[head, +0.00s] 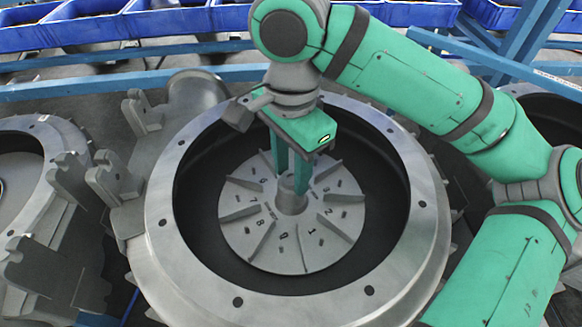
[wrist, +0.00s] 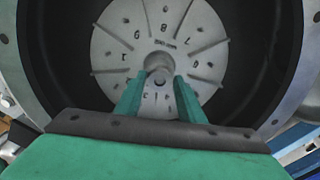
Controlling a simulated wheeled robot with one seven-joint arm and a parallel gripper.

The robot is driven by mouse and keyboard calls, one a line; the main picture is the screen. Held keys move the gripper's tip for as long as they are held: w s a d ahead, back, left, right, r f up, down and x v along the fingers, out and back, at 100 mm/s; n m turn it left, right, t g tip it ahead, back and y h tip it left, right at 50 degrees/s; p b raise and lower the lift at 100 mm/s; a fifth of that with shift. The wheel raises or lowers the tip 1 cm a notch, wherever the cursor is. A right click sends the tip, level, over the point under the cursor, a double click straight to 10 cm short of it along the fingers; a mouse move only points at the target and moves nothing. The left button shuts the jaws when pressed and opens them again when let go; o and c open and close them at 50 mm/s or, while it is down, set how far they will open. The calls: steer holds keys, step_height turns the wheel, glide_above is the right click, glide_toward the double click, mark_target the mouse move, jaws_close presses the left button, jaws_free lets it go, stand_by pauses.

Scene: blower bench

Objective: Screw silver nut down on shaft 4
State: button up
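The grey bladed impeller disc (head: 250,228), marked with numbers, lies inside the large round metal housing (head: 424,225); it also shows in the wrist view (wrist: 120,35). A short grey cylindrical hub (head: 292,196) stands at its middle. My gripper (head: 290,178) points down from above with its two green fingers at the hub's top. In the wrist view, my gripper's fingertips (wrist: 159,82) are apart, one on each side of the hub (wrist: 158,62). I cannot tell whether they touch it. I cannot make out a separate silver nut or a label for shaft 4.
Another housing (head: 28,150) stands at the left, with grey brackets (head: 110,180) between. Blue bins (head: 90,25) line the back behind a blue rail (head: 120,84). The housing's raised rim surrounds my gripper's fingers.

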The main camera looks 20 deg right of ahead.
steer(key=n, duration=0.4)
steer(key=shift+n, duration=0.3)
steer(key=n, duration=0.8)
steer(key=shift+n, duration=0.3)
steer(key=n, duration=0.3)
steer(key=shift+n, duration=0.3)
